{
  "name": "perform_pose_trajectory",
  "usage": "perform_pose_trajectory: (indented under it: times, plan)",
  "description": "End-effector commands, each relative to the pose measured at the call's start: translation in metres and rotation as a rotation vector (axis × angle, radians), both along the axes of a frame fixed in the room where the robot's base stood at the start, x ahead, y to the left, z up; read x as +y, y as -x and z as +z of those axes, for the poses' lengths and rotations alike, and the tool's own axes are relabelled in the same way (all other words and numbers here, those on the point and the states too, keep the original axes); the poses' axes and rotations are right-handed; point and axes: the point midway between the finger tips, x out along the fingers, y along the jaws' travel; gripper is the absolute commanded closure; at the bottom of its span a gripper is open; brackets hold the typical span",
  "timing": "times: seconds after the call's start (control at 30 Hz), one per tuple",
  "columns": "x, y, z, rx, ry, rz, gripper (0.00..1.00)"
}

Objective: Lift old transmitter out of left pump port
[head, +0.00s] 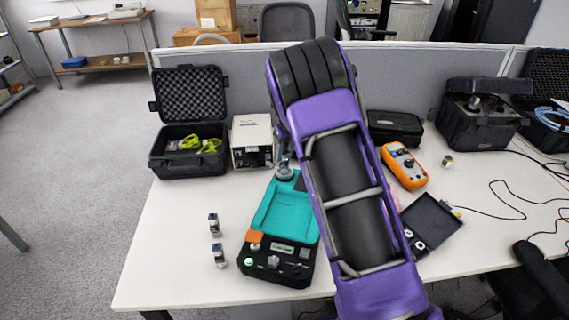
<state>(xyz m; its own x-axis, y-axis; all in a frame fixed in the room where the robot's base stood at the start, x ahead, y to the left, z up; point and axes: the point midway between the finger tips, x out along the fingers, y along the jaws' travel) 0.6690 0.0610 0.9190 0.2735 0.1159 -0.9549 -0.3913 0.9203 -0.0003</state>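My purple arm (345,180) reaches from the bottom of the head view up over the table and covers its middle. My gripper is hidden behind the arm, so neither its fingers nor anything in them shows. I cannot make out the left pump port or an old transmitter seated in it; that area may be behind the arm. A small grey metal fitting (285,170) shows at the arm's left edge, only partly visible. Two small metal block-shaped parts, one (213,223) behind the other (219,256), stand upright on the table at left; I cannot tell what they are.
A black case with a teal panel (285,213) lies left of the arm. Behind it are an open foam-lined case (188,135) and a beige instrument (251,141). An orange meter (404,166) and an open dark box (433,220) lie right. The table's left front (165,280) is clear.

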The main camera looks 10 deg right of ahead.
Motion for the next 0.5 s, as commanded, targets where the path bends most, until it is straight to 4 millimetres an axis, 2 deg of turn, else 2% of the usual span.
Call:
perform_pose_trajectory:
  times: [0.03, 0.13, 0.5]
  plan:
    - [-0.0002, 0.0001, -0.0002, 0.0, 0.0, 0.0, 0.83]
    - [-0.0003, 0.0002, -0.0002, 0.001, 0.0, 0.0, 1.0]
    - [-0.0003, -0.0001, 0.0005, 0.0, 0.0, 0.0, 1.0]
